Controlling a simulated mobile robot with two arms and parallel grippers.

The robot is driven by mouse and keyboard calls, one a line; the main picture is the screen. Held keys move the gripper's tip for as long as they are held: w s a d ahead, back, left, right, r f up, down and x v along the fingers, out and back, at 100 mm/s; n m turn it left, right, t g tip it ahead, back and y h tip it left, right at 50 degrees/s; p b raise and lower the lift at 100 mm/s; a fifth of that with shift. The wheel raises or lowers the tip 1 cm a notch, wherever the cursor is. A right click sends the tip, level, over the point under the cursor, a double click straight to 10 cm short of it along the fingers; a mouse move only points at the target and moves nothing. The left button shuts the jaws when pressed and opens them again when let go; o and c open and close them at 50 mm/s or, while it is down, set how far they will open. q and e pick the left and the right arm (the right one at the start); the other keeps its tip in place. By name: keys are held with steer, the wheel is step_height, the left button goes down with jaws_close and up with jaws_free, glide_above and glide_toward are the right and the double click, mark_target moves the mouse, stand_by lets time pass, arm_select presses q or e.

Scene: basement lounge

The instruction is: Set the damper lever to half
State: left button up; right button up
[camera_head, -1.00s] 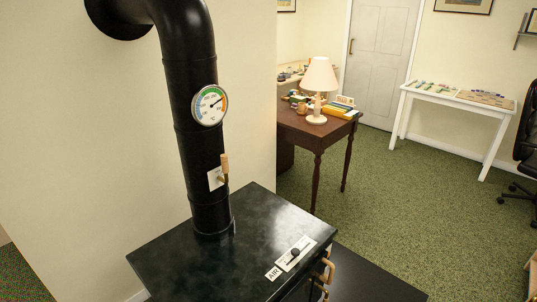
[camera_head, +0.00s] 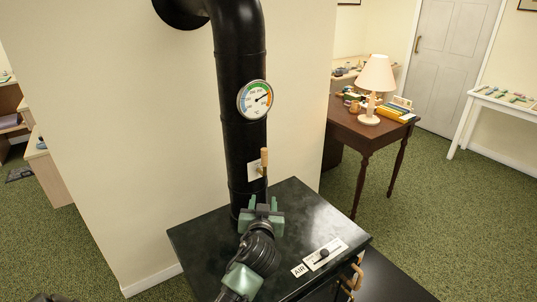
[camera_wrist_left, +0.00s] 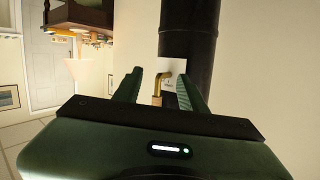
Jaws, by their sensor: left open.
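The damper lever (camera_head: 264,160) has a wooden handle pointing up and a brass stem on a pale plate (camera_head: 253,171). It sits on the black stove pipe (camera_head: 240,145). My left gripper (camera_head: 263,202) is open and empty, just below the lever and in front of the pipe's foot. In the left wrist view, which is upside down, the lever's brass bend (camera_wrist_left: 160,78) and the tip of its handle show between the open fingers (camera_wrist_left: 158,90). The plate's markings are too small to read. My right gripper is not in view.
The black stove top (camera_head: 300,215) lies under my left arm, with an AIR slider (camera_head: 324,253) at its front right. A round dial gauge (camera_head: 255,99) is on the pipe above the lever. A wooden desk with a lamp (camera_head: 376,80) stands behind to the right.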

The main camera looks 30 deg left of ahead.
arm_select(q)
steer(key=n+t+y, duration=0.1)
steer(key=t+y, duration=0.1)
glide_toward(265, 157)
steer(key=x, duration=0.3)
steer(key=p+x, duration=0.1)
steer(key=x, duration=0.6)
steer(key=shift+w+a+r+p, duration=0.1)
steer(key=shift+a+p, duration=0.05)
steer(key=shift+p, duration=0.25)
steer(key=shift+w+a, duration=0.15)
steer(key=shift+w, duration=0.15)
jaws_close()
